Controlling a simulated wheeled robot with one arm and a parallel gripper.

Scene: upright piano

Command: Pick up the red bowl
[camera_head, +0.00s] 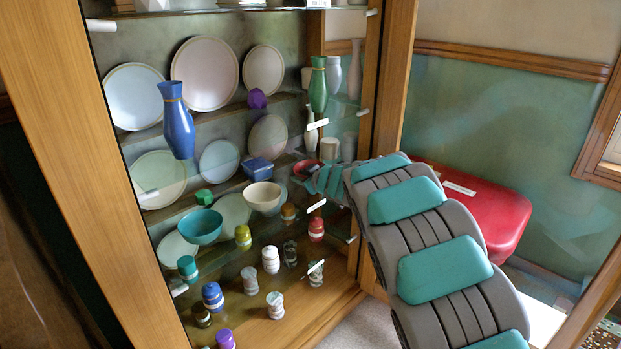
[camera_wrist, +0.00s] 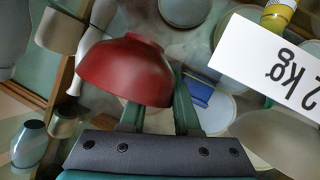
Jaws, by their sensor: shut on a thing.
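The red bowl (camera_head: 305,167) is small in the head view, at the right side of the glass cabinet shelf, partly hidden by my gripper (camera_head: 322,178). In the wrist view the red bowl (camera_wrist: 125,70) is large, with its base toward the top of the picture and its rim toward my gripper (camera_wrist: 158,95). My gripper is shut on the bowl at its rim, one green finger on each side of the wall. Whether the bowl touches the shelf cannot be told.
A white "2 kg" label (camera_wrist: 270,62) is close in the wrist view. The wooden cabinet post (camera_head: 385,90) is close to my arm.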

